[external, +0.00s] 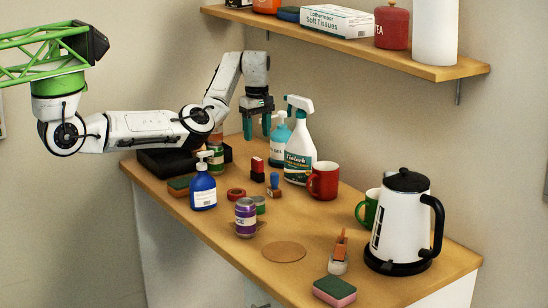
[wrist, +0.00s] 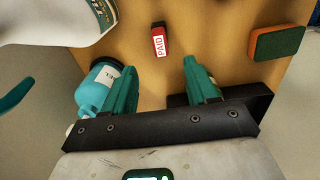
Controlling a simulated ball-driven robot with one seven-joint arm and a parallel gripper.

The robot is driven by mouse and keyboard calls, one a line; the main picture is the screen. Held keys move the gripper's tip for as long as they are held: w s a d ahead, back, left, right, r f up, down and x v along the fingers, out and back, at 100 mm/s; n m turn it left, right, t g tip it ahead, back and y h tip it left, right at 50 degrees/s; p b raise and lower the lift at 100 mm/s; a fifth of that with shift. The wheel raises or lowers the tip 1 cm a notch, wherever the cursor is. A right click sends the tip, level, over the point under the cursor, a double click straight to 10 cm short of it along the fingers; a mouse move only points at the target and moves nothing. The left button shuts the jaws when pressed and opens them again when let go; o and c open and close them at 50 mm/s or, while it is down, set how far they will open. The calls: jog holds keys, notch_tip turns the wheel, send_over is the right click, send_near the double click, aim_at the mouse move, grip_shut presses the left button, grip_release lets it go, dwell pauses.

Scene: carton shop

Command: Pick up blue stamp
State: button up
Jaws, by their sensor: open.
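The blue stamp (external: 275,182) stands on the wooden table in the external view, with a blue handle on a brown base. I cannot make it out in the wrist view. A red stamp (external: 257,167) with a dark base stands just left of and behind it; in the wrist view a red stamp (wrist: 158,43) shows a white PAID label. My gripper (external: 257,128) is open and empty, above the back of the table. Its teal fingers (wrist: 160,80) are spread apart in the wrist view, with bare table between them.
A spray bottle (external: 299,150) and a teal bottle (external: 280,142) stand close to my gripper. A red mug (external: 323,181) is right of the blue stamp. A black tray (external: 160,160), blue pump bottle (external: 203,188) and purple can (external: 245,218) stand left. A shelf (external: 400,62) hangs above.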

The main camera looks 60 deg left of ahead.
jog(key=s+a+f+y+p, duration=0.1)
jog(key=a+f+y+p, duration=0.1)
jog(key=a+f+y, duration=0.15)
notch_tip(320, 180, up, 3)
jog(key=m+t+y+p, duration=0.4)
jog(key=m+t+y, duration=0.1)
jog(key=m+t, duration=0.6)
send_over(273, 175)
jog(key=s+d, duration=0.2)
jog(key=s, duration=0.2)
jog(key=shift+h, duration=0.45)
jog(key=f, duration=0.2)
jog(key=d+f, duration=0.1)
jog(key=f, duration=0.3)
jog(key=shift+s+d+f+p, duration=0.2)
jog(key=shift+s+p, duration=0.15)
jog(key=shift+p+x, duration=0.4)
jog(key=shift+x, duration=2.25)
jog(key=shift+s+f, duration=0.1)
